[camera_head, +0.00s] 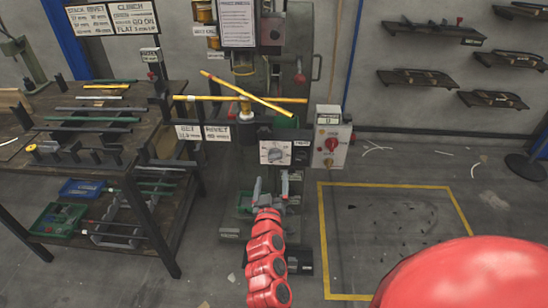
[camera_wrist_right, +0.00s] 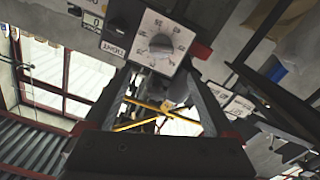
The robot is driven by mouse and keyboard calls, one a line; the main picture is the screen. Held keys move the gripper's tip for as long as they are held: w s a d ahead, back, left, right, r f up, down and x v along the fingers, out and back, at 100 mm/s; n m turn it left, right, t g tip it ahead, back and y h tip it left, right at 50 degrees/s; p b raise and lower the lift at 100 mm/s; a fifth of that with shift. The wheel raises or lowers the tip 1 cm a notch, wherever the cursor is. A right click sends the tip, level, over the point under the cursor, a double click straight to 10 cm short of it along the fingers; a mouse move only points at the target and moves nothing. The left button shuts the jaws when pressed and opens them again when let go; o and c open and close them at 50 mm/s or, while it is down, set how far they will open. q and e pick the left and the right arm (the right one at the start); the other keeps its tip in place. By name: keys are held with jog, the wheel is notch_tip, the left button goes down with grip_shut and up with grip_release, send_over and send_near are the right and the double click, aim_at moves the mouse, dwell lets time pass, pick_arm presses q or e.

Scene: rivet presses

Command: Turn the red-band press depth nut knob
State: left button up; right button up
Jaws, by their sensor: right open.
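A rivet press stands in the middle of the head view, with a white dial plate (camera_head: 262,148) and a grey round knob (camera_head: 275,155) on its front. In the right wrist view the dial plate (camera_wrist_right: 172,29) shows a number scale, and its knob (camera_wrist_right: 160,47) lies just beyond my fingers. My right gripper (camera_head: 270,184) is open and empty, below and in front of the dial. Its spread fingers (camera_wrist_right: 160,75) point toward the dial plate; I see no clear contact. I cannot make out a red band on the press. My left gripper is not in view.
A grey control box (camera_head: 331,138) with red knobs is right of the dial. Yellow bars (camera_head: 262,100) cross above it. A dark workbench (camera_head: 152,128) with rods stands left. Yellow floor lines (camera_head: 323,235) mark a mostly clear patch right. Wall shelves (camera_head: 421,79) hang beyond.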

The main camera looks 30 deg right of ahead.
aim_at(274, 158)
jog(key=x, duration=1)
jog(key=shift+w+f+b, duration=0.1)
jog(key=shift+w+b, duration=0.1)
jog(key=shift+b, duration=0.1)
jog(key=c, duration=1.4)
